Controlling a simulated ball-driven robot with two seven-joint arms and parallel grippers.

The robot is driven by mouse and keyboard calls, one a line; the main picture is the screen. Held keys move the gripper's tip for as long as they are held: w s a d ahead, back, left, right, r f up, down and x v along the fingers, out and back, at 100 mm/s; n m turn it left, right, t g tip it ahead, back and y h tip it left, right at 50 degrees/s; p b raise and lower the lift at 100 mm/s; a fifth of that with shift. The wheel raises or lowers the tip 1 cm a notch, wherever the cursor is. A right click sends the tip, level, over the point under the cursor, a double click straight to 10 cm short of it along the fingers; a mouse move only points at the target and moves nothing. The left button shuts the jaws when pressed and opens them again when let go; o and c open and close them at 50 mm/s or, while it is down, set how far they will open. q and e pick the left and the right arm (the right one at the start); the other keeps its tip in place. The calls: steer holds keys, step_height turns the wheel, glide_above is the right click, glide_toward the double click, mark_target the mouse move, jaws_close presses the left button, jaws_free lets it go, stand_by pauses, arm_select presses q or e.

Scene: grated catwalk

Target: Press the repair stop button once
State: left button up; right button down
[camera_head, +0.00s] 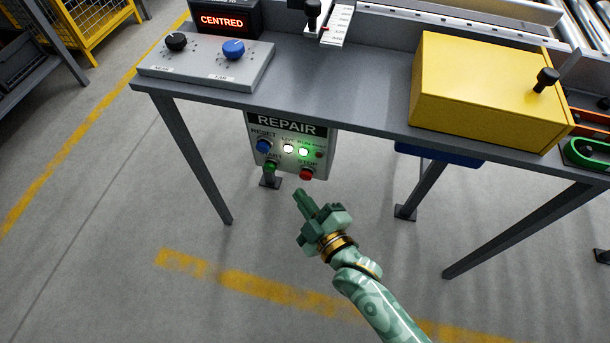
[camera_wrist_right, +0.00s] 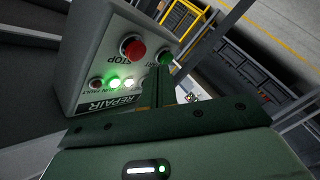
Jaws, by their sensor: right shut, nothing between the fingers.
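The repair box (camera_head: 260,157) is a grey panel below the front edge of the bench, headed REPAIR. Its red stop button (camera_head: 306,174) is at the lower right, with a green button (camera_head: 270,167) to its left and a blue reset button (camera_head: 264,146) above that. A white lamp and a green lamp are lit. My right gripper (camera_head: 300,196) is shut and empty, just below the stop button in the head view. In the right wrist view the red stop button (camera_wrist_right: 132,47) shows clear of the fingers (camera_wrist_right: 160,84), whose tips point nearer the green button (camera_wrist_right: 166,59). My left gripper is out of view.
The bench top (camera_head: 330,80) overhangs the box. It carries a control block with two knobs (camera_head: 205,65), a CENTRED display (camera_head: 224,20) and a yellow box (camera_head: 485,90). Bench legs (camera_head: 190,150) stand on both sides. The floor in front is open.

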mark_target(302, 177)
steer(key=shift+w+d, duration=0.2)
steer(key=shift+w, duration=0.5)
steer(key=shift+w+r, duration=0.1)
stand_by(1.5)
steer(key=shift+w+d, duration=0.15)
steer(key=shift+w, duration=0.1)
steer(key=shift+w+d, duration=0.25)
steer(key=shift+w, duration=0.5)
stand_by(1.0)
steer(key=shift+s+a+p, duration=0.2)
steer(key=shift+s+p, duration=0.05)
steer(key=shift+s, duration=0.35)
steer(key=shift+s+a+p, duration=0.15)
steer(key=shift+s+p, duration=0.1)
steer(key=shift+s, duration=0.3)
